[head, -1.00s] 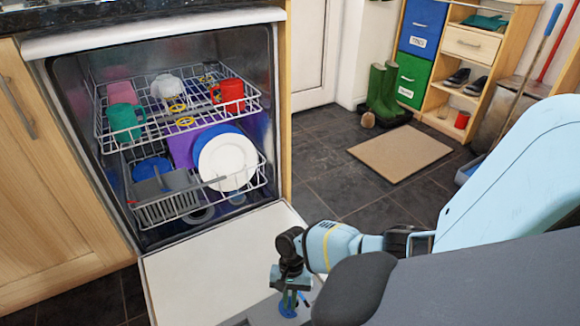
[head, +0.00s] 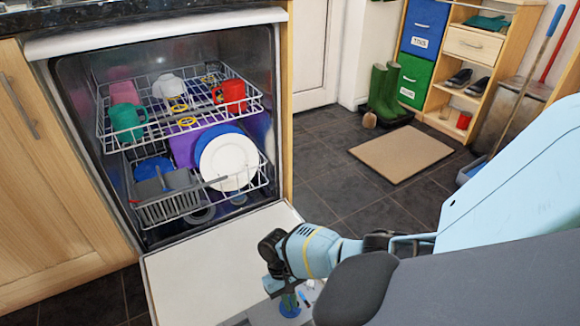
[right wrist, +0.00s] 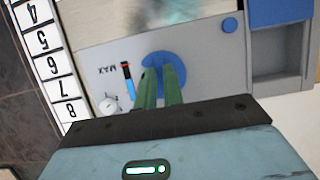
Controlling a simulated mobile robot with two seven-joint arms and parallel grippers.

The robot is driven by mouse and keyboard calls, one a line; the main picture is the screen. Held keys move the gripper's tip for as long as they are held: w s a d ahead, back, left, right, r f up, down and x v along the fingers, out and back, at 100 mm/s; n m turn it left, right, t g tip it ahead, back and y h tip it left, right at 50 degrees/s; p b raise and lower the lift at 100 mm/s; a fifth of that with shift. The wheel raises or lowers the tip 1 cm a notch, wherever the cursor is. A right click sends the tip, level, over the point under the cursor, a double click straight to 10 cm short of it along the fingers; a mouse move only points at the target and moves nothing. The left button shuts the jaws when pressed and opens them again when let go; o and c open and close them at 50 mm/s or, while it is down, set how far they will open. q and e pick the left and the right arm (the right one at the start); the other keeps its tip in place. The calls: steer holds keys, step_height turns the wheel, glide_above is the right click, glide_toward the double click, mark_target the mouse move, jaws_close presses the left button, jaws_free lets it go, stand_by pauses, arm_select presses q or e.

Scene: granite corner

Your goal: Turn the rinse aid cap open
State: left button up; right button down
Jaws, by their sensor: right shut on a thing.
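The rinse aid cap (right wrist: 178,72) is a round blue cap on a grey dispenser panel (right wrist: 210,52) in the right wrist view. It also shows in the head view (head: 289,306), low on the open dishwasher door (head: 215,255). My right gripper (right wrist: 162,72) has its two green fingers at the cap, shut on it; the fingers hide part of it. In the head view my right gripper (head: 285,290) points down over the dispenser. A MAX mark and a small gauge (right wrist: 128,80) lie left of the cap. My left gripper is not in view.
A blue button (right wrist: 229,25) and an open recess (right wrist: 280,75) lie right of the cap. A numbered strip (right wrist: 50,60) runs along the left. The loaded upper rack (head: 180,115) and lower rack (head: 165,205) stand inside the dishwasher. The floor at right is mostly clear.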

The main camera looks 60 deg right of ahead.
stand_by(0.4)
steer(key=c, duration=1.5)
jaws_free()
steer(key=p+v, duration=0.2)
steer(key=v, duration=0.4)
steer(key=shift+w+r+p, duration=0.1)
steer(key=shift+r+p, duration=0.2)
steer(key=shift+p, duration=0.1)
steer(key=shift+w+d+r, duration=0.15)
steer(key=shift+w+r, duration=0.1)
steer(key=shift+r, duration=0.3)
